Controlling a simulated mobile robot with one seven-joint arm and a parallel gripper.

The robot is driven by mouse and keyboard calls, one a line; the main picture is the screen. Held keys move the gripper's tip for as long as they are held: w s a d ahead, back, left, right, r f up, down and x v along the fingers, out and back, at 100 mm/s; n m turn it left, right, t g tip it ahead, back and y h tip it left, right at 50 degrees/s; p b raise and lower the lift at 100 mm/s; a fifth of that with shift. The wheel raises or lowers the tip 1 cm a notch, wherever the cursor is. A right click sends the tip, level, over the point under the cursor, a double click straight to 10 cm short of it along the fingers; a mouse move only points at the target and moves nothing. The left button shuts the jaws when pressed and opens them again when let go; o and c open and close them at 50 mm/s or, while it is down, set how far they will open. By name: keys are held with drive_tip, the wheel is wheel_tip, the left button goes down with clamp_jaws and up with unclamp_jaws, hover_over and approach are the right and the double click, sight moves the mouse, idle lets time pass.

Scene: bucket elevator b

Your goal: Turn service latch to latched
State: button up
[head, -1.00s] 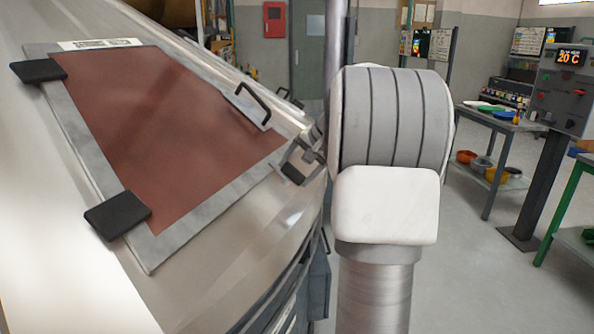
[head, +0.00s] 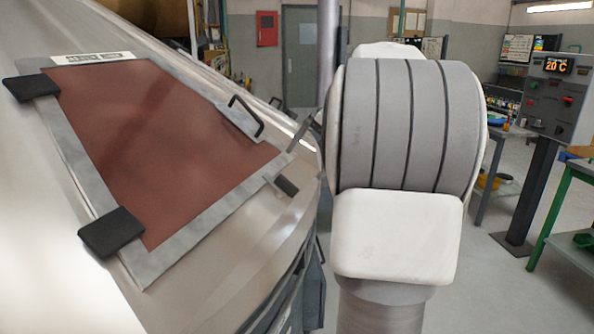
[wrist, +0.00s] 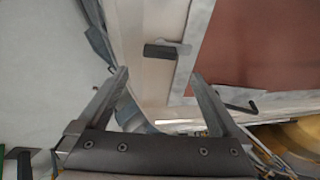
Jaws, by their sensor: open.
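The service latch (head: 286,186) is a small dark bar at the lower right edge of the reddish-brown hatch panel (head: 150,140). In the wrist view the latch (wrist: 161,51) lies just beyond my fingertips, its dark grip pointing away from the panel over the pale metal. A grey plate at its inner end meets the panel's grey frame. My gripper (wrist: 160,73) is open and empty, its fingers apart on either side of the latch in that picture, without visible contact. In the head view my arm hides most of the gripper.
A black handle (head: 246,115) stands up from the panel's right edge and shows near my right finger in the wrist view (wrist: 240,107). Two black hinge blocks (head: 112,232) sit on the left edge. A control post (head: 545,130) and benches stand at the right.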

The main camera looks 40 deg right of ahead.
drive_tip(key=v, duration=0.7)
drive_tip(key=shift+r+p, duration=0.2)
drive_tip(key=shift+p, duration=0.25)
drive_tip(key=shift+s, duration=0.1)
